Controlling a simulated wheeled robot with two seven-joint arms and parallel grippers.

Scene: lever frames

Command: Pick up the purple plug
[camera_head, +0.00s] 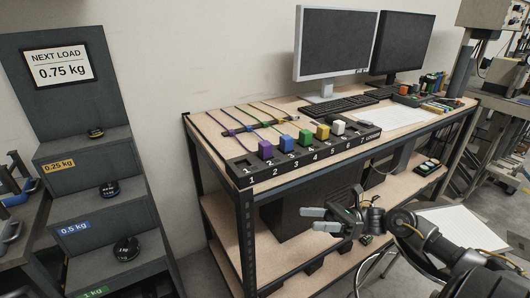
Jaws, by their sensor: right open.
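The purple plug (265,149) is a small block standing upright in the black numbered strip (245,174) on the wooden workbench. It is the leftmost of a row of coloured plugs and stands just behind the number 2. My right gripper (319,220) is in front of the bench, below the level of the strip and to the right of the purple plug. Its fingers point left, are apart and hold nothing. My left gripper is not in view.
Blue (286,144), green (305,138), yellow (322,132) and white (338,128) plugs stand close together to the right. Thin cables run behind them. Monitors (335,45) and a keyboard stand farther right. A shelf with black weights (127,249) is at left.

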